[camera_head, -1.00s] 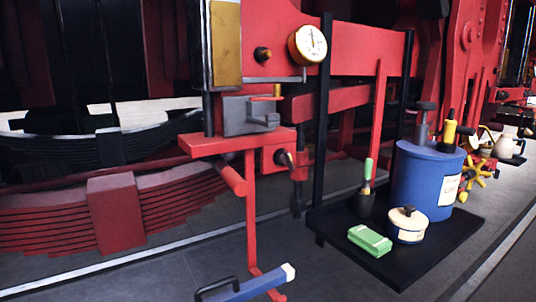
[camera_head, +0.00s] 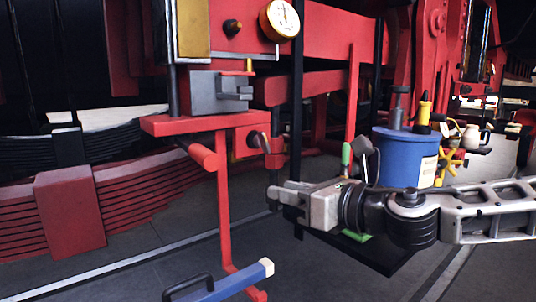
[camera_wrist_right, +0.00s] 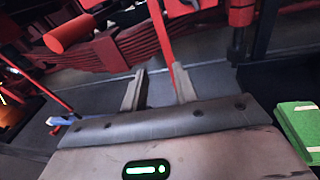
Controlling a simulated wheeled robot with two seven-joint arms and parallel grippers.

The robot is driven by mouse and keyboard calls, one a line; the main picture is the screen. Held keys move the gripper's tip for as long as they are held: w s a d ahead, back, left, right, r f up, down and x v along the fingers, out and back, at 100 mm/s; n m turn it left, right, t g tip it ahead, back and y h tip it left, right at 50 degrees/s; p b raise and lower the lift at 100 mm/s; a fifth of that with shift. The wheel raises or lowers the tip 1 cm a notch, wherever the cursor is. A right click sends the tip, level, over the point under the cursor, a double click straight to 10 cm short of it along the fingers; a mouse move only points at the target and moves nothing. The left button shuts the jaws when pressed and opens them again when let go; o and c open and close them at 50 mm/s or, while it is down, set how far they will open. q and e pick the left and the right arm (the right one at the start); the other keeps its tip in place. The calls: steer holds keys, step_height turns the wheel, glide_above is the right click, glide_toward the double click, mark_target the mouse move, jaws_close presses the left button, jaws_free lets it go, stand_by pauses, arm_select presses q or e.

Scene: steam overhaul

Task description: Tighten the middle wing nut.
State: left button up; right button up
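I cannot make out a wing nut for certain in any view. A grey box-shaped fitting (camera_head: 215,92) sits on a red bracket (camera_head: 190,122). Below it, a red block carries a small dark handle (camera_head: 264,142). My right gripper (camera_head: 272,198) reaches in from the right, below and slightly right of that handle and apart from it. In the right wrist view, its two fingers (camera_wrist_right: 159,80) are spread with nothing between them. My left gripper is in no view.
A black shelf (camera_head: 385,258) holds a blue drum (camera_head: 405,155) and a green block (camera_head: 356,236), partly behind my right arm. A pressure gauge (camera_head: 279,20) hangs above. A red post (camera_head: 224,205) stands left of my gripper. A blue-handled tool (camera_head: 225,286) is at the bottom.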

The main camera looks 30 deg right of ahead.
mark_target(266, 141)
steer(key=s+d+r+n+t+h, duration=0.2)
steer(key=s+d+r+n, duration=0.1)
steer(key=d+r, duration=0.2)
arm_select(q)
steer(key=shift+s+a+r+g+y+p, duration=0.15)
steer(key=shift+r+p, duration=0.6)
steer(key=shift+p, duration=1.4)
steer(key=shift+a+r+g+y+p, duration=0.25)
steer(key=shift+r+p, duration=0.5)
steer(key=shift+p, duration=1.4)
arm_select(e)
steer(key=shift+w+a+r, duration=0.1)
steer(key=shift+w+a, duration=0.15)
steer(key=shift+w, duration=2.35)
steer(key=shift+w+a+r, duration=0.1)
steer(key=shift+w+a, duration=0.1)
steer(key=shift+w, duration=2.35)
steer(key=shift+w+a+r, duration=0.1)
steer(key=shift+w+a, duration=0.15)
steer(key=shift+w, duration=2.35)
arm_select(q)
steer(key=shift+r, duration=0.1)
arm_select(e)
jaws_close()
